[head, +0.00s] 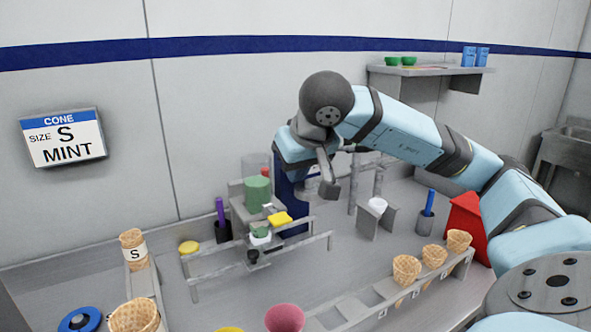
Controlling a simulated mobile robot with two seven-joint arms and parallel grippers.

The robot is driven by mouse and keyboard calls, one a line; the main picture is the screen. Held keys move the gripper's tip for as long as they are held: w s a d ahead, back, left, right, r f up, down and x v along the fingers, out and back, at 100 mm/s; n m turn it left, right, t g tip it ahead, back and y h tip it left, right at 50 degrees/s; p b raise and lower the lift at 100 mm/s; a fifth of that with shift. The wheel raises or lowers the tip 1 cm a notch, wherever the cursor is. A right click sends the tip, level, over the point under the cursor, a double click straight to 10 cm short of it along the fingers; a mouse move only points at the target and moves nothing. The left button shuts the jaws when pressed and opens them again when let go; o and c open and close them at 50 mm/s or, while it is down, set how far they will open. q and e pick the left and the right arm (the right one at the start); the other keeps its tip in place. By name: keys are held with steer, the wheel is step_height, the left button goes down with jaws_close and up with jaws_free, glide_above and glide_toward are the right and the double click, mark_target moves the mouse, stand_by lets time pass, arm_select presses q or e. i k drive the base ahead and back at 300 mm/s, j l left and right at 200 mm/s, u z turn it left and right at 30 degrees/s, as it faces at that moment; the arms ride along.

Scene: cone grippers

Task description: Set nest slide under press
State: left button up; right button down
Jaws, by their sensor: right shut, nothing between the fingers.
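The press stands left of centre on the counter, with a dark blue column (293,203) partly hidden behind my arm and grey parts. A green cylinder (257,192) sits in its grey frame. Below it, what looks like the nest slide shows a black knob (253,257) at its front and a whitish cup with green in it (260,235), between grey rails (215,265). I cannot tell exactly how far under the press the slide is. My right gripper (329,187) is shut and empty, pointing down beside the press, to the right of the knob and above it. My left gripper is not in view.
A yellow block (280,219) is near the slide. Waffle cones (407,268) stand in a rack at the front right; more cones (133,250) are at left. A pink cone-shaped thing (284,318) is at the front.

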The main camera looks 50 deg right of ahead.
mark_target(256, 260)
steer(key=k+j, duration=0.25)
steer(key=k, duration=0.25)
steer(key=k+j, duration=0.2)
steer(key=k, duration=0.25)
